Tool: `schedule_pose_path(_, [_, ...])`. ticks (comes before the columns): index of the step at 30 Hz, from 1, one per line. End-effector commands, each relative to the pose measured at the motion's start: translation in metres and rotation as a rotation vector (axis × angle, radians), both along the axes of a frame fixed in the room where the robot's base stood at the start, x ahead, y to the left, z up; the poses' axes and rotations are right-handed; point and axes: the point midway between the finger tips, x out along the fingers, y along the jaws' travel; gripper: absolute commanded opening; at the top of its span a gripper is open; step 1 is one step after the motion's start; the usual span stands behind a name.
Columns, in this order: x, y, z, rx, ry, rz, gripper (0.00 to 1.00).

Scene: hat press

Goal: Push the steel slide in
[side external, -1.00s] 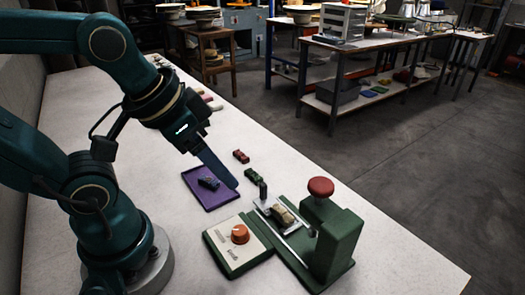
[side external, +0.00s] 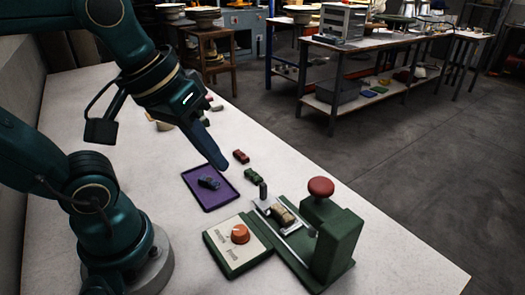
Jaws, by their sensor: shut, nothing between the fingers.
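The steel slide (side external: 290,229) is a bright metal plate on the green hat press (side external: 338,235). It sticks out to the left of the press body, with a tan block-like piece (side external: 283,215) on it. A short dark upright handle (side external: 263,191) stands at the slide's outer end. My gripper (side external: 222,166) is shut and empty. It hangs above the table, up and to the left of the handle, apart from it. My fingers point down and to the right.
A control box with an orange knob (side external: 240,234) sits left of the press. A purple tray (side external: 216,198) holds a dark blue piece (side external: 208,183). Red (side external: 241,156) and green (side external: 253,175) pieces lie near the table edge. The press has a red top knob (side external: 321,187).

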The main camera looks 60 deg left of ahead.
Motion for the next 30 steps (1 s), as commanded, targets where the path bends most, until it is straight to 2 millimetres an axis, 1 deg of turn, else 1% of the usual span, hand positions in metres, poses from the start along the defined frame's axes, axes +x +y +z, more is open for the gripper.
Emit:
schedule_pose_path(3, [0.016, 0.004, 0.013, -0.086, 0.077, 0.168, 0.0])
schedule_pose_path(7, [0.038, 0.013, 0.022, -0.179, 0.172, 0.361, 0.0])
schedule_pose_path(11, [0.062, 0.03, 0.025, -0.269, 0.275, 0.564, 0.0])
schedule_pose_path(14, [0.081, 0.048, 0.022, -0.336, 0.352, 0.712, 0.0])
schedule_pose_path(17, [0.097, 0.069, 0.014, -0.398, 0.425, 0.848, 0.0])
schedule_pose_path(21, [0.113, 0.102, -0.004, -0.475, 0.516, 1.007, 0.0])
schedule_pose_path(24, [0.119, 0.123, -0.019, -0.514, 0.561, 1.079, 0.0])
schedule_pose_path(27, [0.119, 0.139, -0.034, -0.538, 0.593, 1.126, 0.0])
schedule_pose_path(30, [0.116, 0.147, -0.044, -0.551, 0.623, 1.156, 0.0])
